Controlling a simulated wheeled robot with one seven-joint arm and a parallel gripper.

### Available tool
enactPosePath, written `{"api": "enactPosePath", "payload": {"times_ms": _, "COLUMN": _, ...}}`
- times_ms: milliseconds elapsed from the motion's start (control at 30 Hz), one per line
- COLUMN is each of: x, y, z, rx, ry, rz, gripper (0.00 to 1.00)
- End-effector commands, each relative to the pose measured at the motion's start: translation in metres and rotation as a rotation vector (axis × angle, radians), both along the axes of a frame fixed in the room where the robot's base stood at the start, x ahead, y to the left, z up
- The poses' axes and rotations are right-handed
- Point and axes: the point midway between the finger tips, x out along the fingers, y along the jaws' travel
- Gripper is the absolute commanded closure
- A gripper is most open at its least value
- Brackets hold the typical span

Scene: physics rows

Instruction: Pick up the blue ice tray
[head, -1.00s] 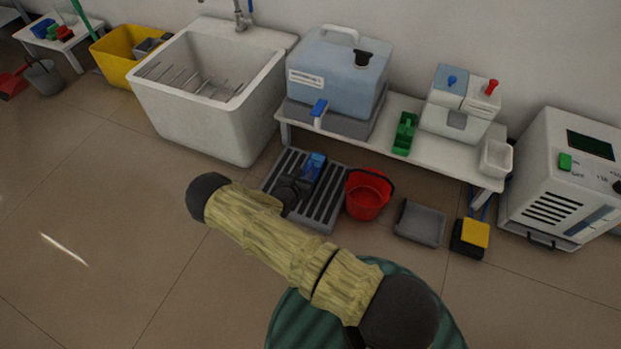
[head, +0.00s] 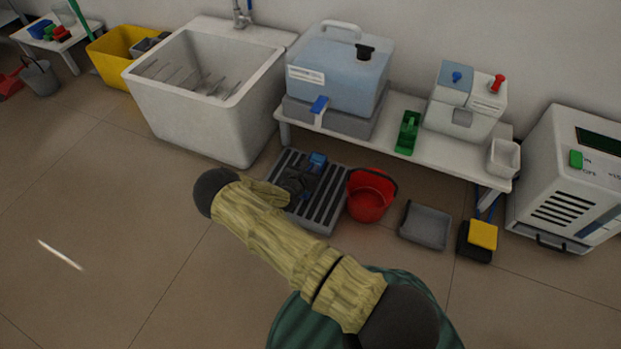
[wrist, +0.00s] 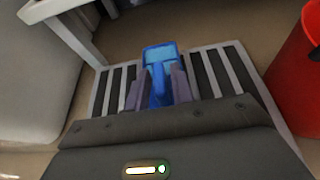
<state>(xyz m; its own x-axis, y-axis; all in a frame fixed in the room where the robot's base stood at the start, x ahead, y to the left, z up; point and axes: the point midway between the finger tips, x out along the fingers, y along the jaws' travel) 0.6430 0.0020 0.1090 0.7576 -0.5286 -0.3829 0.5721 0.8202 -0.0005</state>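The blue tray (head: 318,160) lies on a dark slatted grate with light bars (head: 326,217), left of a red bucket. My gripper (head: 302,186) is at the tray's near side in the head view and hides part of it. In the wrist view the tray (wrist: 160,57) stands out beyond my gripper (wrist: 161,82). Its two fingers are apart, one on each side of the blue part. Whether they press on it I cannot tell. The tray's near end is hidden by my gripper.
The red bucket (head: 371,197) stands close on the grate's right. A white bench (head: 440,163) with a blue-grey water container (head: 338,75) is behind it. A white sink (head: 190,120) is at left, a grey tray (head: 425,222) at right.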

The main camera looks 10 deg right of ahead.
Motion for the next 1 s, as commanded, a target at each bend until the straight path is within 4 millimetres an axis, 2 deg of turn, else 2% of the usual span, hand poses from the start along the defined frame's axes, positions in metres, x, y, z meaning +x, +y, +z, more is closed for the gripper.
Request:
{"api": "enactPosePath", "payload": {"times_ms": 100, "x": 0.009, "y": -0.007, "z": -0.010, "rx": 0.001, "ry": -0.002, "rz": -0.002, "gripper": 0.76}}
{"api": "enactPosePath", "payload": {"times_ms": 267, "x": 0.018, "y": -0.013, "z": -0.011, "rx": 0.000, "ry": -0.001, "rz": 0.000, "gripper": 0.76}}
{"api": "enactPosePath", "payload": {"times_ms": 833, "x": 0.019, "y": -0.013, "z": -0.009, "rx": 0.000, "ry": 0.000, "rz": 0.000, "gripper": 0.76}}
{"api": "enactPosePath", "payload": {"times_ms": 933, "x": 0.019, "y": -0.013, "z": -0.009, "rx": 0.000, "ry": 0.000, "rz": 0.000, "gripper": 0.96}}
{"api": "enactPosePath", "payload": {"times_ms": 967, "x": 0.019, "y": -0.014, "z": -0.009, "rx": 0.000, "ry": 0.000, "rz": 0.000, "gripper": 1.00}}
{"api": "enactPosePath", "payload": {"times_ms": 1000, "x": 0.019, "y": -0.014, "z": -0.009, "rx": 0.000, "ry": 0.000, "rz": 0.000, "gripper": 1.00}}
